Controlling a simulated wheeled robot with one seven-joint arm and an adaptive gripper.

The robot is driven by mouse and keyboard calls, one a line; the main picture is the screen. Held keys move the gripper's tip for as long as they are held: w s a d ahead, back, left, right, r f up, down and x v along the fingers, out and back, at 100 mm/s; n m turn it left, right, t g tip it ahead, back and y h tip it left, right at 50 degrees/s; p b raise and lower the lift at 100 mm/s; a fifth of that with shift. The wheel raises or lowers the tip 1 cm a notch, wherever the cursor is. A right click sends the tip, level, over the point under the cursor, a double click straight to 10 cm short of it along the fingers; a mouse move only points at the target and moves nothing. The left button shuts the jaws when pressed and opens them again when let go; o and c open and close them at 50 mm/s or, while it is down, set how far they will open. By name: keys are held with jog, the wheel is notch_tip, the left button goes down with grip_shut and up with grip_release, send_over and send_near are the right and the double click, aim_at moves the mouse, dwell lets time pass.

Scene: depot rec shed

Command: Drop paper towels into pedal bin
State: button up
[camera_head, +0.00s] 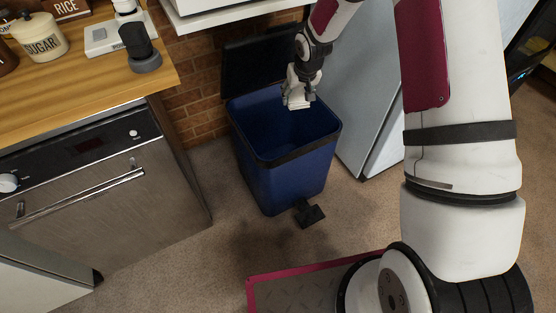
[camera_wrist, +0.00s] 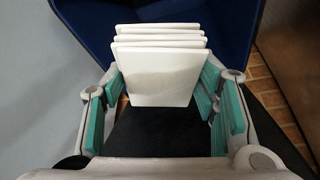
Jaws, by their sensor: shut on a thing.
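The blue pedal bin (camera_head: 285,162) stands on the floor with its black lid (camera_head: 250,65) raised behind the opening and its pedal (camera_head: 309,213) at the front. My gripper (camera_head: 298,97) is over the rear part of the bin's opening, shut on a small stack of white paper towels (camera_head: 295,92). In the wrist view, the towels (camera_wrist: 158,70) sit between the teal finger pads of my gripper (camera_wrist: 160,105). The bin's blue inside (camera_wrist: 205,18) shows beyond them. The fingertips' exact depth relative to the rim is hard to tell.
A stainless dishwasher (camera_head: 110,180) and wooden counter (camera_head: 75,70) stand left of the bin, with a sugar canister (camera_head: 42,38) on top. A pale fridge-like cabinet (camera_head: 365,85) stands close on the right. A brick wall (camera_head: 195,100) is behind.

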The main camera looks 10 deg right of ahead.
jog(key=w+f+b, duration=0.1)
jog(key=b, duration=0.1)
jog(key=w+f+b, duration=0.1)
jog(key=f+b, duration=0.1)
jog(key=w+f+b, duration=0.1)
jog(key=b, duration=0.2)
jog(key=shift+w+d+f, duration=0.25)
jog(key=shift+d+f, duration=0.05)
jog(key=shift+f, duration=0.1)
jog(key=shift+f, duration=0.15)
notch_tip(320, 180, down, 6)
jog(key=b, duration=0.4)
jog(key=shift+r, duration=0.2)
jog(key=o, duration=1.3)
jog(key=shift+c, duration=0.2)
jog(key=v, duration=1.2)
jog(key=shift+s, duration=0.1)
